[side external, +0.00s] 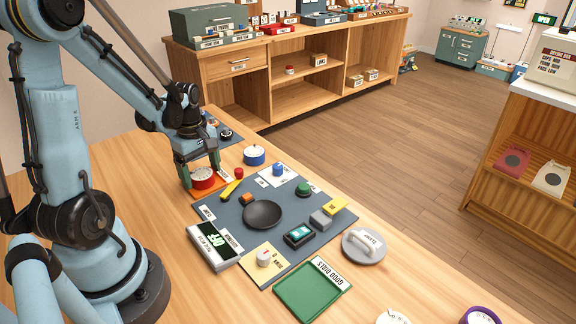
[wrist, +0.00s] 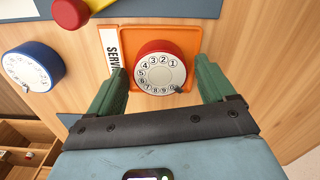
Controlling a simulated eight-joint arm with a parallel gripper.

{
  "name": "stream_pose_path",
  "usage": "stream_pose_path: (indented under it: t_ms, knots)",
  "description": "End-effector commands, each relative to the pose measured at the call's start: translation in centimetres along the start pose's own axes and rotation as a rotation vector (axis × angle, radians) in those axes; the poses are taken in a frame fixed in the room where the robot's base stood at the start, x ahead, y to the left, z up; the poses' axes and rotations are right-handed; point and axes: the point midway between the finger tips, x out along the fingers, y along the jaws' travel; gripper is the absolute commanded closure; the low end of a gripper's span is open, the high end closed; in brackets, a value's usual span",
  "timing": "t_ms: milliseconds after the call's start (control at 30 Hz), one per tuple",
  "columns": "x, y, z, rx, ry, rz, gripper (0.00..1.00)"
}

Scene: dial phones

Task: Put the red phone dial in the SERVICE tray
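The red phone dial (side external: 203,180), with a white numbered face, sits in the orange SERVICE tray (side external: 224,182) at the left of the table. The wrist view shows the dial (wrist: 160,72) face up inside the tray (wrist: 194,37), whose white label is partly hidden by a finger. My gripper (side external: 202,175) is low over the tray, with one finger on each side of the dial. In the wrist view my gripper (wrist: 160,66) is open, with gaps between both green fingers and the dial.
A blue dial (side external: 254,155) stands behind the tray. A dark mat (side external: 230,212) to the right holds a black dish (side external: 262,214) and several small items. A green GOOD DIALS tray (side external: 312,290) lies at the front. A grey lidded disc (side external: 364,246) is at the right.

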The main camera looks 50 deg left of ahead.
Motion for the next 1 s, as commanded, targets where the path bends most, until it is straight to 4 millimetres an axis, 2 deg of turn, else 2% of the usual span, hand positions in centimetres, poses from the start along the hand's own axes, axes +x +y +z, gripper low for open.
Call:
stream_pose_path:
  t_ms: [300,467,1000]
  knots:
    - [-0.1,0.0,0.0,0.000,0.000,0.000,0.12]
    - [-0.8,0.0,0.0,0.000,0.000,0.000,0.12]
    - [-8.0,0.0,0.0,0.000,0.000,0.000,0.12]
